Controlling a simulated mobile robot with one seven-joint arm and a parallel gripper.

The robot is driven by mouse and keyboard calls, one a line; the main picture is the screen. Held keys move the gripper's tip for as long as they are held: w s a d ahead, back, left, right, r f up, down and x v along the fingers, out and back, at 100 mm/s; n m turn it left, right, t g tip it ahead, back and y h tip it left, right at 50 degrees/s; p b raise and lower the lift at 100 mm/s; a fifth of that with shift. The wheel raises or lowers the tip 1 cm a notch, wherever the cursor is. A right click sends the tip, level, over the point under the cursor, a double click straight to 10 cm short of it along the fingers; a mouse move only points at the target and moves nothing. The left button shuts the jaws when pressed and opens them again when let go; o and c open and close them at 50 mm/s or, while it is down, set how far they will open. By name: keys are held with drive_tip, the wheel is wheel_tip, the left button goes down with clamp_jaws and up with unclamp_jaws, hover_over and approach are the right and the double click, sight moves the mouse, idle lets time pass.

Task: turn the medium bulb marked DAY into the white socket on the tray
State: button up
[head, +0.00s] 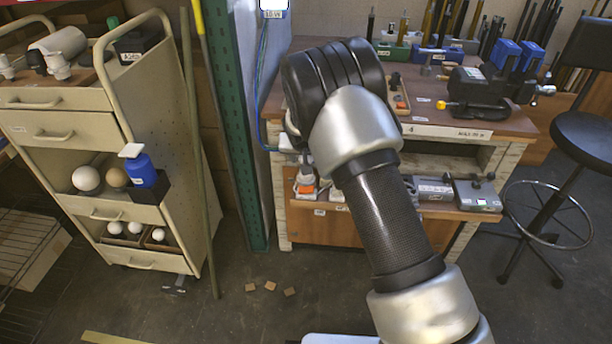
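My arm reaches up and away over the workbench (450,116), and its end is turned from the camera, so my gripper is hidden behind my own wrist. A wooden tray (404,104) with small dark parts lies on the bench, partly covered by my arm; no white socket can be made out in it. Round bulbs are on the cart at left: a large white one (86,178) and a tan one (116,177) on the middle shelf. Several smaller white bulbs (134,228) sit in boxes on the lower shelf. No DAY marking can be read.
A green post (236,120) stands between cart and bench. A black vise-like tool (480,90) is right of my arm. Wood scraps (270,286) lie on the floor; a stool (588,137) stands right.

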drive_tip(key=shift+d+r+n+y+p, duration=0.15)
drive_tip(key=shift+n+y+p, duration=0.65)
drive_tip(key=shift+n+p, duration=0.4)
drive_tip(key=shift+n+g+y+p, duration=0.3)
drive_tip(key=shift+n+y+p, duration=0.35)
drive_tip(key=shift+n, duration=0.45)
drive_tip(key=shift+n+g+y+p, duration=0.3)
drive_tip(key=shift+n+y+p, duration=0.15)
drive_tip(key=shift+n+p, duration=0.55)
drive_tip(key=shift+f+n, duration=0.2)
drive_tip(key=shift+n, duration=0.1)
drive_tip(key=shift+n, duration=0.3)
drive_tip(key=shift+f+n+g+y, duration=0.2)
drive_tip(key=shift+n+g+y, duration=0.45)
drive_tip(key=shift+n, duration=0.45)
drive_tip(key=n+g+y+b, duration=0.1)
drive_tip(key=n+b, duration=0.1)
drive_tip(key=n, duration=0.1)
drive_tip(key=shift+a, duration=0.2)
drive_tip(key=shift+r+n+g+b, duration=0.15)
drive_tip(key=shift+n+g+b, duration=0.15)
drive_tip(key=shift+g+b, duration=0.1)
drive_tip(key=shift+r, duration=0.1)
